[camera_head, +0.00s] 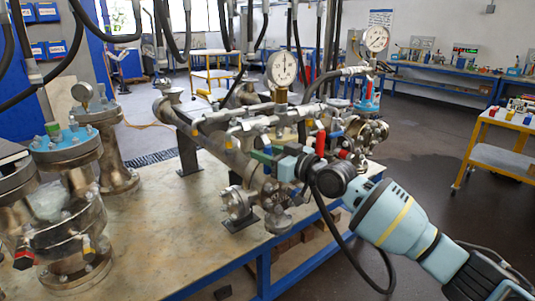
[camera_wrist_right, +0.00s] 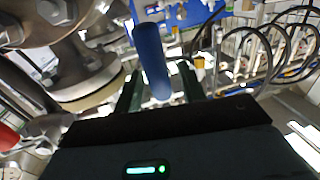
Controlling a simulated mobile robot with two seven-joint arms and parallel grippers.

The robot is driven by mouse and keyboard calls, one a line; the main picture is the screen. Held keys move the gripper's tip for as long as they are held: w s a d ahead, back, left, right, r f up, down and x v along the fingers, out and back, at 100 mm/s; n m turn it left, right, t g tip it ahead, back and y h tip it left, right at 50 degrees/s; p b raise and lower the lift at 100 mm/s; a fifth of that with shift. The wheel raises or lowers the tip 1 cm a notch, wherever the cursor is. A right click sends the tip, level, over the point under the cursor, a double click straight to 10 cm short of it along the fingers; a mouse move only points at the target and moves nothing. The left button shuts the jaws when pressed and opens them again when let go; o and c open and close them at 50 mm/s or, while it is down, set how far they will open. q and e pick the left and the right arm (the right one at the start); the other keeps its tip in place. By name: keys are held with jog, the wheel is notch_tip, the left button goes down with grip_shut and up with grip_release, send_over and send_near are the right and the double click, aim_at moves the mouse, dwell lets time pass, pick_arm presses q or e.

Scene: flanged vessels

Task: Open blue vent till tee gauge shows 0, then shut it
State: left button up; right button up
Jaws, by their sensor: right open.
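A blue handle (camera_wrist_right: 151,60), which I take for the vent's, stands between the two green fingers of my right gripper (camera_wrist_right: 160,88) in the right wrist view. The fingers are open on either side of it; I cannot tell if either touches it. In the head view my right gripper (camera_head: 270,156) is at the near end of the pipe assembly, where the handle is mostly hidden. A round white gauge (camera_head: 282,68) stands upright above the pipes, its needle pointing about straight up. Its numbers are too small to read. My left gripper is out of view.
A second gauge (camera_head: 376,38) stands farther right. A red handle (camera_head: 320,143) is close to my right gripper. Flanged vessels (camera_head: 68,150) stand on the left of the bench (camera_head: 165,235). Black hoses hang above. A yellow trolley (camera_head: 500,155) stands at right.

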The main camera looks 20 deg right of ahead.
jog(key=shift+c, duration=1)
grip_shut()
